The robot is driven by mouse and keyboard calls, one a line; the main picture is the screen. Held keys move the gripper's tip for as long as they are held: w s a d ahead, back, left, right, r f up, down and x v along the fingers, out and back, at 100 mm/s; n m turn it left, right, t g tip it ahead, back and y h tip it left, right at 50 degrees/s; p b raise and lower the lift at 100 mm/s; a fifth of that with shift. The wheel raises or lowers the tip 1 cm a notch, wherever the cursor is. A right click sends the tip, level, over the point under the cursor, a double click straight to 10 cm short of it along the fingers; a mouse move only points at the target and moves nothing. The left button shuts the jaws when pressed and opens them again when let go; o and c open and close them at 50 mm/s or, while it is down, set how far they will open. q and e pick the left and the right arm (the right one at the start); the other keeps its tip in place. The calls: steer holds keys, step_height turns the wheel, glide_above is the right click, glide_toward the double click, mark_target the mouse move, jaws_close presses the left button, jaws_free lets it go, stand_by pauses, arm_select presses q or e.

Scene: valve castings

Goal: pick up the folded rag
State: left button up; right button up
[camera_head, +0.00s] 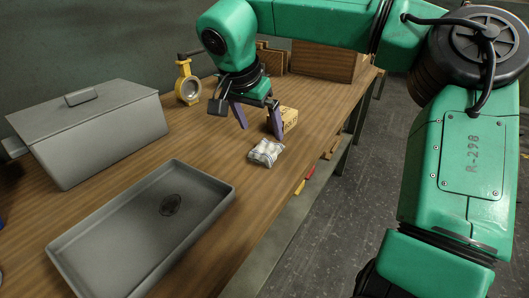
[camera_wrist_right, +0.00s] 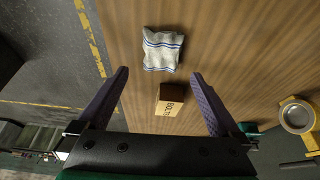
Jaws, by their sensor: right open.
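The folded rag (camera_head: 266,152) is white with blue stripes and lies on the wooden bench near its right edge. In the right wrist view the rag (camera_wrist_right: 162,49) lies beyond my fingertips, roughly centred between them. My right gripper (camera_head: 257,121) is open and empty above the bench, behind the rag in the head view and apart from it. Its two purple fingers also show spread wide in the wrist view (camera_wrist_right: 160,78). My left gripper is not in view.
A small cardboard box (camera_head: 289,118) stands close behind the rag; it also shows in the wrist view (camera_wrist_right: 170,109). A grey tray (camera_head: 68,250), a lidded grey box (camera_head: 105,145) and a yellow valve casting (camera_head: 187,85) share the bench (camera_head: 222,185). The bench edge is close to the rag.

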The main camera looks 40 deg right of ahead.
mark_target(266, 147)
steer(key=x, duration=0.3)
steer(key=shift+w, duration=0.2)
steer(key=x, duration=0.4)
steer(key=shift+f, duration=0.2)
steer(key=shift+d+f, duration=0.1)
steer(key=shift+f, duration=0.15)
steer(key=shift+w, duration=0.1)
steer(key=shift+r, duration=0.1)
steer(key=c, duration=1.4)
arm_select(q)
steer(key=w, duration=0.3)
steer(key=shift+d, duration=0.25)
